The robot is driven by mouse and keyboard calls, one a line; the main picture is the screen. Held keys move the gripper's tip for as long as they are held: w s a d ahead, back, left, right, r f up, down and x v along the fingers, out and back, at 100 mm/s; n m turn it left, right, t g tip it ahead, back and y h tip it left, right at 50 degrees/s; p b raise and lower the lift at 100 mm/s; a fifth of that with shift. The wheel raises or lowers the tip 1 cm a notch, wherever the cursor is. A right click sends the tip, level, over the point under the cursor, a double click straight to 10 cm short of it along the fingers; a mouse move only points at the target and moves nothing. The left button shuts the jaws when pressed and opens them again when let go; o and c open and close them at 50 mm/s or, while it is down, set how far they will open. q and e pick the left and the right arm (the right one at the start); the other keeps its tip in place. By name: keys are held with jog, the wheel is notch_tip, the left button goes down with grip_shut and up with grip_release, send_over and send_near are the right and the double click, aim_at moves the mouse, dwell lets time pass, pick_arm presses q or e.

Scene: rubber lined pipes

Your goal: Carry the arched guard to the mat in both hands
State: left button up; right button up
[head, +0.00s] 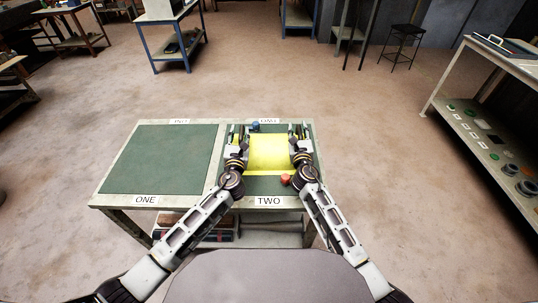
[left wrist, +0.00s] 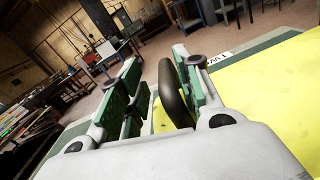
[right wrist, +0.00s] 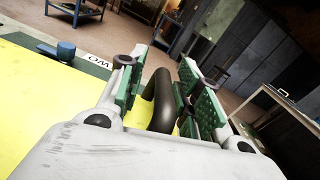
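The arched guard (head: 270,153) is yellow and sits on the green mat marked TWO (head: 268,187). It has a dark handle at each side. My left gripper (head: 238,132) is at its left side. In the left wrist view its left handle (left wrist: 174,95) stands between my open fingers (left wrist: 160,85), closer to the right finger. My right gripper (head: 299,132) is at the guard's right side. In the right wrist view the right handle (right wrist: 158,98) stands between the open fingers (right wrist: 165,88). The other green mat, marked ONE (head: 155,160), is bare.
A small blue object (head: 255,126) lies behind the guard and a red one (head: 286,179) in front of it, both on mat TWO. A light strip divides the two mats. A shelf rack (head: 500,110) stands apart at the right. Open floor surrounds the table.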

pick_arm(q)
jog(key=shift+s+f, duration=0.1)
jog(key=shift+s, duration=2.65)
jog(key=shift+r, duration=0.2)
